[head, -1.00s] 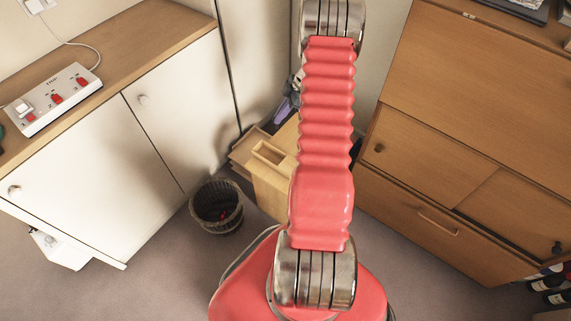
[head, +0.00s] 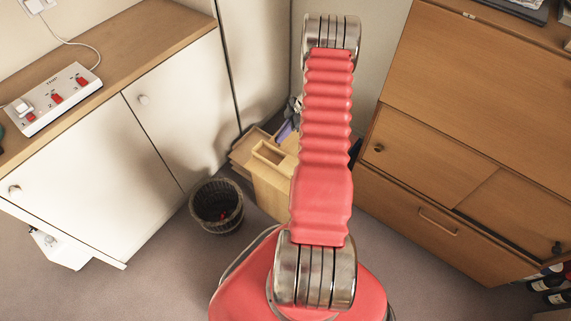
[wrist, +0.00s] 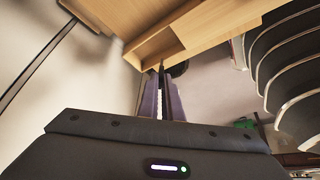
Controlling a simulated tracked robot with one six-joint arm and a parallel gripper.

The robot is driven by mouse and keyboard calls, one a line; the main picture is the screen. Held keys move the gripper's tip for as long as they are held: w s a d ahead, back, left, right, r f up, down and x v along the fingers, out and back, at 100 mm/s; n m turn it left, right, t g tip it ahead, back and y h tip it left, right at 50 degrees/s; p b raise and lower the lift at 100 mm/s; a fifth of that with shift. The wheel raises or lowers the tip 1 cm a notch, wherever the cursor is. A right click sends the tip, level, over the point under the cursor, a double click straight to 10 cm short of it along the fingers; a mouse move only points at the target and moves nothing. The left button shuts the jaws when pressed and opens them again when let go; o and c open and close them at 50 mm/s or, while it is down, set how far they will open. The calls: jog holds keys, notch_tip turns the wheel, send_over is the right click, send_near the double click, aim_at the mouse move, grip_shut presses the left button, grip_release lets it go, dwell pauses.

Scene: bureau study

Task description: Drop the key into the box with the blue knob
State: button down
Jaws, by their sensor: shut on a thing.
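My gripper (wrist: 163,92) has its two purple-grey fingers closed on a thin dark piece (wrist: 162,72). This appears to be the key, seen edge-on and mostly hidden. In the head view a purple part of the gripper (head: 285,131) shows left of my arm, above the wooden furniture; the arm covers the rest. A pale wooden box-like piece (head: 268,180) with an open slot on top stands in the corner. In the wrist view an open wooden compartment (wrist: 150,48) lies just beyond the fingertips. I see no blue knob in either view.
A white cabinet (head: 100,130) with a power strip (head: 53,98) stands left. A dark wicker basket (head: 217,206) sits on the floor beside it. A wooden bureau (head: 470,130) stands right, with bottles (head: 550,282) at its lower right.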

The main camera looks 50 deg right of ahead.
jog(key=shift+f, duration=2.15)
jog(key=c, duration=1.9)
grip_release()
jog(key=shift+o, duration=0.2)
jog(key=shift+d+r, duration=0.1)
jog(key=v, duration=1.3)
jog(key=shift+r, duration=0.25)
jog(key=shift+s+d, duration=0.1)
